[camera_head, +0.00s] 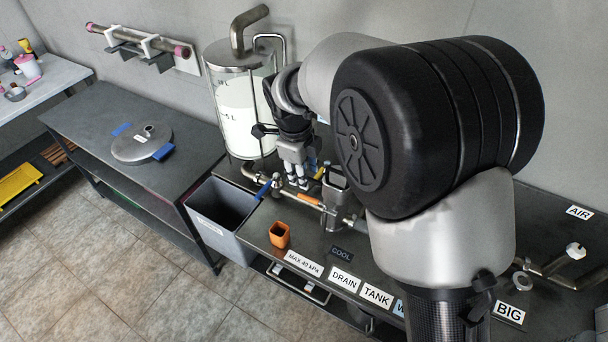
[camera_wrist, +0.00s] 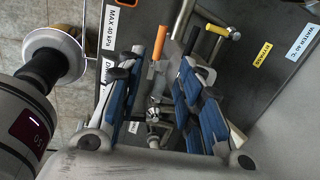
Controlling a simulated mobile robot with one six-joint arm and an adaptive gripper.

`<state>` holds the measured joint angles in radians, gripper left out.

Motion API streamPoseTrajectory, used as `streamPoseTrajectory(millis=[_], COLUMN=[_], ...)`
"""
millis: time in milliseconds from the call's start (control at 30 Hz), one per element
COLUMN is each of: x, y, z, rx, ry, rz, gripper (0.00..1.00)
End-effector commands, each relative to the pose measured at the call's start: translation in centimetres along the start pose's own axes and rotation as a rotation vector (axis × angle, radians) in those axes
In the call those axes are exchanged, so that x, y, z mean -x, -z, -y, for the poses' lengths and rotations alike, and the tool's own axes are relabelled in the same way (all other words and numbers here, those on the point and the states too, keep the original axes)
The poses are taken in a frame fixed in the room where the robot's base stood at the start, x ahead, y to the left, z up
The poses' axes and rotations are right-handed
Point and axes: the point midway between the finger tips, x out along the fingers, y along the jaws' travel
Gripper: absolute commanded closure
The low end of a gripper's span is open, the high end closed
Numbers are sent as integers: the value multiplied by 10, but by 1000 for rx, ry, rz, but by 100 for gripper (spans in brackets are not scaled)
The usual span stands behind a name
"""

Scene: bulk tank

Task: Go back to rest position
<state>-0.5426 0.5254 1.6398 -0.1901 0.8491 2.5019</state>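My gripper (camera_head: 298,184) hangs from my arm, pointing down over the dark bench beside the glass tank (camera_head: 241,115). In the wrist view my gripper (camera_wrist: 168,68) has its two blue-padded fingers apart, with nothing held between them. Below and between the fingers lie metal pipe fittings and an orange-handled valve (camera_wrist: 157,47). In the head view the orange handle (camera_head: 310,199) lies just below and right of the fingertips. My arm hides much of the bench's right side.
An orange cup (camera_head: 279,235) stands near the bench's front edge. A grey bin (camera_head: 217,214) hangs at its left end. A round lid (camera_head: 142,143) lies on the left table (camera_head: 95,124). Pipes and valves crowd the bench. Tiled floor (camera_head: 112,262) is clear at lower left.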

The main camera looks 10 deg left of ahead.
Motion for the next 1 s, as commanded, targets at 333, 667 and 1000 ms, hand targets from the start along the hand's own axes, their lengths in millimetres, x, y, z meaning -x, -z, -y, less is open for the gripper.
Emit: streamPoseTrajectory(millis=[333, 667, 1000], x=[0, 43, 133], y=[0, 48, 194], z=[0, 6, -39], rx=[0, 198, 899], ry=[0, 19, 110], rz=[0, 22, 33], gripper=[67, 67, 67])
